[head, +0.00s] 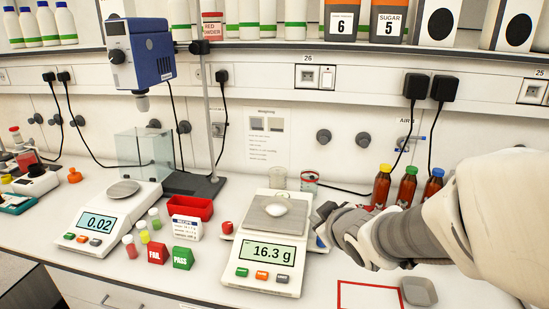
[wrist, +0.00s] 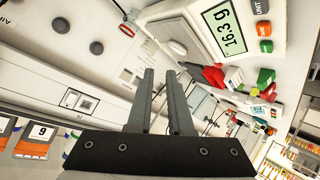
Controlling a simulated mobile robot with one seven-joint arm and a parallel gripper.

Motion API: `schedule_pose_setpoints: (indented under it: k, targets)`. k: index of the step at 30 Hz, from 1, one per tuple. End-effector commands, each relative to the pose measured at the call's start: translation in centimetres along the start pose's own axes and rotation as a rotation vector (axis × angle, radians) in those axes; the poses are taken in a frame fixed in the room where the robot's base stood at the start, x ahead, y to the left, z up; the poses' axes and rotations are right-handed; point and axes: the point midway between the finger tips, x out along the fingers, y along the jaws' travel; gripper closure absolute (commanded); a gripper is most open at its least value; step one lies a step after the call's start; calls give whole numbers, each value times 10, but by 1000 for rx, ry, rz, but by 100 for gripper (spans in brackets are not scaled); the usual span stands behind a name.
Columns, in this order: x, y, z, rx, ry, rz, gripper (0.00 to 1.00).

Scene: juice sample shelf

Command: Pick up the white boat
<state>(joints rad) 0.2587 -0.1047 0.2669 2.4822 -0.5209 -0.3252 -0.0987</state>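The white boat (head: 277,207) is a small pale shape on the grey pan of the right-hand scale (head: 262,276), whose display reads 16.3 g. In the head view my gripper (head: 321,213) is just right of this scale, apart from the boat; its fingers are hard to make out there. In the wrist view the two fingers (wrist: 160,72) stand apart with nothing between them. The scale also shows at the top of the wrist view (wrist: 215,35), but I cannot make out the boat there.
A second scale (head: 98,229) reads 0.02 at left. A red bin (head: 190,208), FAIL (head: 156,254) and PASS (head: 183,257) blocks and sample vials stand between the scales. Bottles (head: 407,187) stand behind my arm. A grey dish (head: 419,291) lies front right beside a red outline (head: 370,296).

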Motion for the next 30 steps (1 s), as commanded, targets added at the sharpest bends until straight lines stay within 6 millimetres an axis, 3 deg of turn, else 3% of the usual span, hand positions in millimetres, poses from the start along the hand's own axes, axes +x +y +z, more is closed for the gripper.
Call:
schedule_pose_setpoints:
  k: [1, 3, 9, 14, 30]
  targets:
    - [18, -18, 9, -6, 43, -34, 82]
    - [31, -33, 7, -10, 110, -70, 82]
    - [46, -59, 1, -5, 233, -133, 82]
    - [56, -65, -4, -2, 258, -144, 82]
    - [147, -77, -28, -2, 256, -143, 82]
